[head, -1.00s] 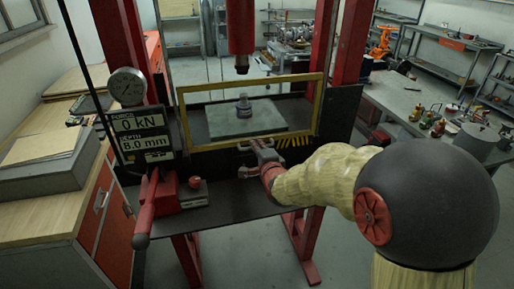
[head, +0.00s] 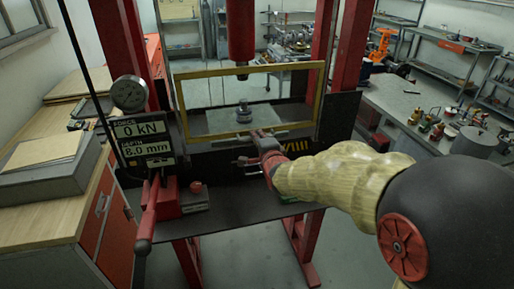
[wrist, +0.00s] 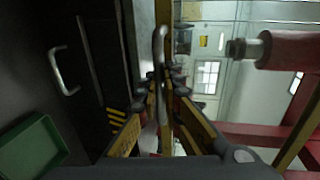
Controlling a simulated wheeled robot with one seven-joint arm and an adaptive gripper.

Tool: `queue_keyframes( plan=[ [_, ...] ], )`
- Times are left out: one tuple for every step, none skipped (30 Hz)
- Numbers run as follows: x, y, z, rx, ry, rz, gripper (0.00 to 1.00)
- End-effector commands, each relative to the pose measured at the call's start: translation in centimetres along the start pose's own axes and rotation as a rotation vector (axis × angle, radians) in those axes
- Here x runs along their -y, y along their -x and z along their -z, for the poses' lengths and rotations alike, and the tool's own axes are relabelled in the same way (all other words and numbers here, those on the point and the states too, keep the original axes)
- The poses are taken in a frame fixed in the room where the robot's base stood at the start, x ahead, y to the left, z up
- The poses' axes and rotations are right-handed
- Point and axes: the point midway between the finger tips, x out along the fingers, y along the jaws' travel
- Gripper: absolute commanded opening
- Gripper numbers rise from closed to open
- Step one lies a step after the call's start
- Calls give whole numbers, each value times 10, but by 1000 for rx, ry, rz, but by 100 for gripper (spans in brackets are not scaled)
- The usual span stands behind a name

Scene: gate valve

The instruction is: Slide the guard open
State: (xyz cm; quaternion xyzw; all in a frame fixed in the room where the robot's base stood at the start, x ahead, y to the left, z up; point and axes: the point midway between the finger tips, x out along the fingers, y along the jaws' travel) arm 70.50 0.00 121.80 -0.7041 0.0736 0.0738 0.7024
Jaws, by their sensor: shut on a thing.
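The guard (head: 250,69) is a clear panel in a yellow frame at the front of the red press. Its lower edge stands above the press table, with the raised plate visible through it. My gripper (head: 257,140) is at the guard's lower edge, right of its middle. In the wrist view my gripper (wrist: 166,82) is shut on the silver handle (wrist: 160,40), which runs between the fingers beside the yellow frame. The exact finger contact is partly hidden. A metal part (head: 243,112) stands on a greyish plate (head: 220,123) behind the guard.
The red ram (head: 241,40) hangs above the metal part. A display (head: 142,138) and gauge (head: 129,94) are left of the guard. A red lever (head: 148,215) stands at the front left. A green tray (wrist: 30,150) shows in the wrist view.

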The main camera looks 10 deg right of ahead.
Motion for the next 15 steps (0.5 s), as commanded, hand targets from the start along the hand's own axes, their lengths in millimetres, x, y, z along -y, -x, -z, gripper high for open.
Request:
queue_keyframes(
  plan=[
    [26,5,0,0,0,12,0],
    [35,7,0,0,0,12,0],
    [47,9,0,0,0,11,0],
    [57,12,0,0,0,12,0],
    [66,14,0,0,0,11,0],
    [77,16,0,0,0,11,0],
    [86,18,0,0,0,11,0],
    [94,20,0,0,0,10,0],
    [105,22,0,0,0,10,0],
    [112,23,0,0,0,9,0],
    [119,25,0,0,-1,9,0],
    [128,27,0,0,-1,8,0],
    [134,28,0,0,0,9,0],
    [140,30,0,0,0,8,0],
    [148,31,0,0,0,8,0]
  ],
)
